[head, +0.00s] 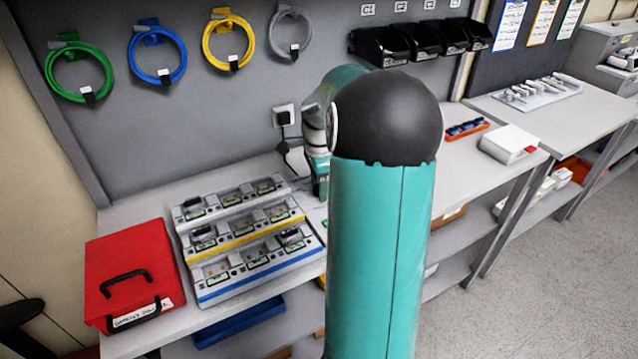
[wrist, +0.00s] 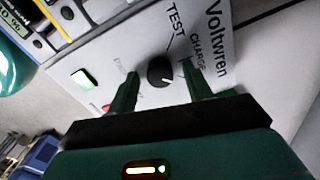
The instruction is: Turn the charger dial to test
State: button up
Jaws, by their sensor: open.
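The charger (wrist: 215,65) is a pale panel marked "Voltwren" in the wrist view. Its round black dial (wrist: 161,72) has a short white pointer mark on its lower right part. "TEST" is printed above the dial and "CHARGE" to its upper right; a label on the left is blurred. My gripper (wrist: 160,69) is open, with one dark green finger on each side of the dial. Gaps show between the fingers and the dial. The right finger covers part of the panel near "CHARGE". In the head view my arm hides the gripper and dial.
A lit green switch (wrist: 84,79) and a red part (wrist: 106,108) sit left of the dial. Coiled cables hang on the wall.

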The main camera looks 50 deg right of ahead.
jog(key=c, duration=1)
jog(key=shift+o, duration=0.2)
jog(key=shift+n, duration=0.3)
jog(key=n, duration=0.8)
jog(key=shift+n, duration=0.3)
jog(key=n, duration=0.4)
jog(key=shift+n, duration=2.4)
